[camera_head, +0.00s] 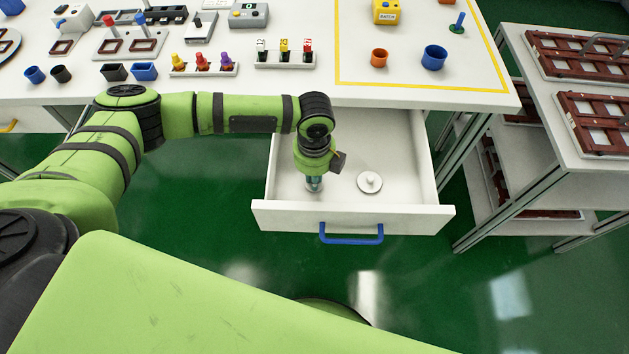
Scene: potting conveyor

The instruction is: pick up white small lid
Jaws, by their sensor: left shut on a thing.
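My left gripper (314,184) points straight down into the open white drawer (412,218), at the left part of its floor. It is shut on a small pale thing, mostly hidden by the fingers, that looks like the white small lid. Another round white lid (369,183) with a knob on top lies flat on the drawer floor to the right of the gripper, apart from it. My right gripper is not in view.
The drawer's walls surround my left gripper, with a blue handle (351,238) in front. Above is the white table (330,88) with small pots, colored plugs and devices. A rack (575,150) with brown trays stands at the right.

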